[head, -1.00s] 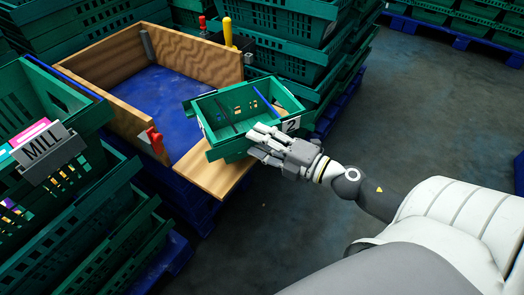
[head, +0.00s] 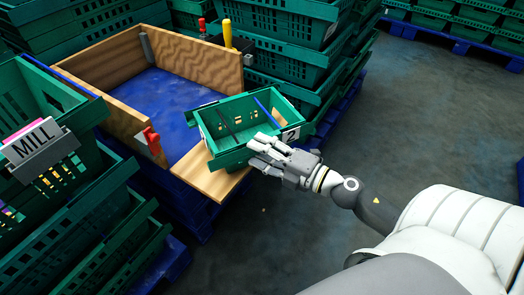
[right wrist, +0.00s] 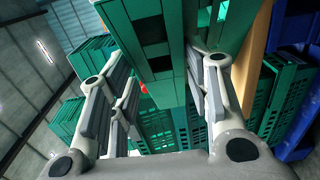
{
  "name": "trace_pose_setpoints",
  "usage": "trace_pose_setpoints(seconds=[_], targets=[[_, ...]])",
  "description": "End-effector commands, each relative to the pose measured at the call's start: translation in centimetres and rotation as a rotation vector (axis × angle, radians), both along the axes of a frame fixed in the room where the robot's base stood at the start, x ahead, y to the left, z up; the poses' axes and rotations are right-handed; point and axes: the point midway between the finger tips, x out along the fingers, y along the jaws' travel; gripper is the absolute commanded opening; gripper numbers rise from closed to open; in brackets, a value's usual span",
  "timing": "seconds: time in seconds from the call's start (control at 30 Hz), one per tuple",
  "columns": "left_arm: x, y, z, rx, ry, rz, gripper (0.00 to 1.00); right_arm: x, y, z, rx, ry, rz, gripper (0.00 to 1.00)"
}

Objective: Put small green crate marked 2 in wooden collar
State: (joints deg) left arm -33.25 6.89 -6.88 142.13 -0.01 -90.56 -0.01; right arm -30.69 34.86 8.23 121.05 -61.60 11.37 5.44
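The small green crate marked 2 (head: 228,155) is upright and slightly tilted at the right front of the wooden collar (head: 215,62). My right gripper (head: 262,152) is at its near right wall, beside the white "2" label. In the right wrist view the green crate (right wrist: 152,45) is between the fingers of my right gripper (right wrist: 155,95), which appear closed on it. The collar stands on a blue base (head: 170,90). A wooden board (head: 205,178) lies at its front opening, partly under the crate; whether they touch is unclear. My left gripper is not in view.
Stacked green crates stand left, behind and right of the collar. A crate at the left bears a "MILL" sign (head: 32,140). Grey floor (head: 400,110) is open at right.

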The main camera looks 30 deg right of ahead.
Motion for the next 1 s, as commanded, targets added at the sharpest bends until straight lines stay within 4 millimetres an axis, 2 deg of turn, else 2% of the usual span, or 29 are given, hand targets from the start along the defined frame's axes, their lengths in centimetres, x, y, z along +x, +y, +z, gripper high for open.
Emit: trace_pose_setpoints(seconds=[0.03, 0.1, 0.43, 0.57, 0.67, 1.0], targets=[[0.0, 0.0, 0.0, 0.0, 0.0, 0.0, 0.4, 0.0, 0.0, 0.0, 0.0, 0.0, 0.0, 0.55], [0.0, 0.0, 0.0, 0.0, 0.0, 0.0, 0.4, 0.0, 0.0, 0.0, 0.0, 0.0, 0.0, 0.61], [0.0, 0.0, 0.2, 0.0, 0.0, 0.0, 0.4, 0.0, 0.0, 0.3, 0.0, 0.0, 0.0, 0.61], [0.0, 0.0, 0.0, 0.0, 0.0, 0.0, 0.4, -0.8, -0.3, 0.2, 0.001, 0.002, -0.001, 0.61], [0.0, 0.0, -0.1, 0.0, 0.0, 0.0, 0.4, -1.9, -0.8, 0.1, 0.004, 0.003, -0.003, 0.61], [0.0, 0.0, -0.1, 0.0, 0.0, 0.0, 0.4, -7.5, -3.2, 0.4, 0.002, 0.003, -0.005, 0.61]])
